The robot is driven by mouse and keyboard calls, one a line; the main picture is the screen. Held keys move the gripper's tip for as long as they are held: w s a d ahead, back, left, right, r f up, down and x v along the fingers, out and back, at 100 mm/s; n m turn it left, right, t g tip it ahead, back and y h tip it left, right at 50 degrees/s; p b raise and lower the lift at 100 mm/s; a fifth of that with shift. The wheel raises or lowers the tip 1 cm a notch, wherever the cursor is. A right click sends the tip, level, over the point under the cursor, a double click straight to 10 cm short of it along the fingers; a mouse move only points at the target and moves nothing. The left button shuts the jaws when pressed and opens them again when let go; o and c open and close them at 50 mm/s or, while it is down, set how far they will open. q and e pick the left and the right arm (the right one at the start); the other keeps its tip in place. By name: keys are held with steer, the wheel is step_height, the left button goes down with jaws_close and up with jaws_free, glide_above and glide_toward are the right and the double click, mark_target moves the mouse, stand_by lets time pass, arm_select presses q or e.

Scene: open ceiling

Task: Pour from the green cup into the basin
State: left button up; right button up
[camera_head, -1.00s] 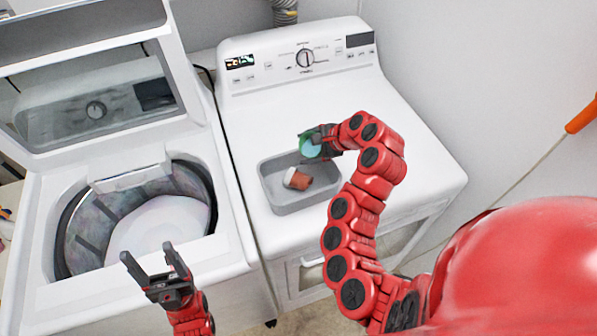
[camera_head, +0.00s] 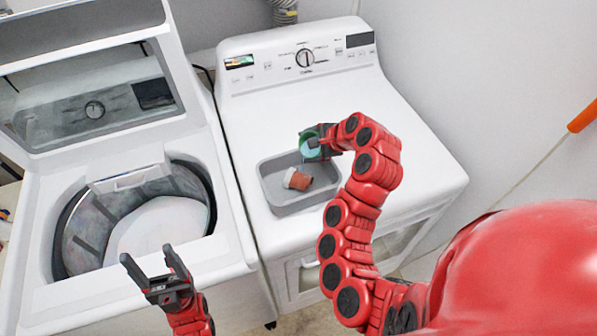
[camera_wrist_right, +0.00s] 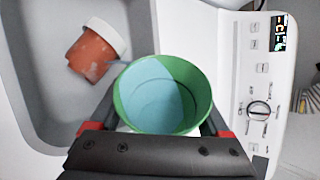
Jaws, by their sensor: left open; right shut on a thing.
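The green cup (camera_head: 309,144) is held by my right gripper (camera_head: 318,143) at the back right edge of the grey basin. In the right wrist view the green cup (camera_wrist_right: 163,95) sits between the two fingers, its mouth facing the camera and its inside pale blue and seemingly empty. The grey basin (camera_head: 291,208) stands on the dryer top. A reddish-brown pot with a white rim (camera_head: 298,179) lies on its side in the basin; it also shows in the right wrist view (camera_wrist_right: 92,55). My left gripper (camera_head: 148,262) is open and empty in front of the washer.
The white dryer (camera_head: 420,150) carries the basin, with free top surface around it and a control panel (camera_head: 305,57) behind. At the left stands a washer (camera_head: 50,225) with its lid raised and tub open. A wall closes the right side.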

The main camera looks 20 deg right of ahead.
steer(key=shift+f+b, duration=0.2)
steer(key=shift+b, duration=0.25)
steer(key=shift+f+n+t+h, duration=0.25)
steer(key=shift+n+t+h, duration=0.05)
steer(key=shift+h, duration=0.3)
stand_by(0.4)
steer(key=shift+f+n+t+h+b, duration=0.3)
steer(key=shift+f+n+h, duration=0.1)
steer(key=shift+h, duration=0.2)
stand_by(0.6)
steer(key=shift+s+a+r+n+t+h+p, duration=0.3)
steer(key=shift+a+r+t+h+p, duration=0.1)
steer(key=shift+t+h+p, duration=0.15)
stand_by(0.8)
steer(key=shift+a+r+n+t+h, duration=0.1)
steer(key=shift+r+n+t+h, duration=0.15)
steer(key=shift+n+t+h, duration=0.25)
stand_by(1.0)
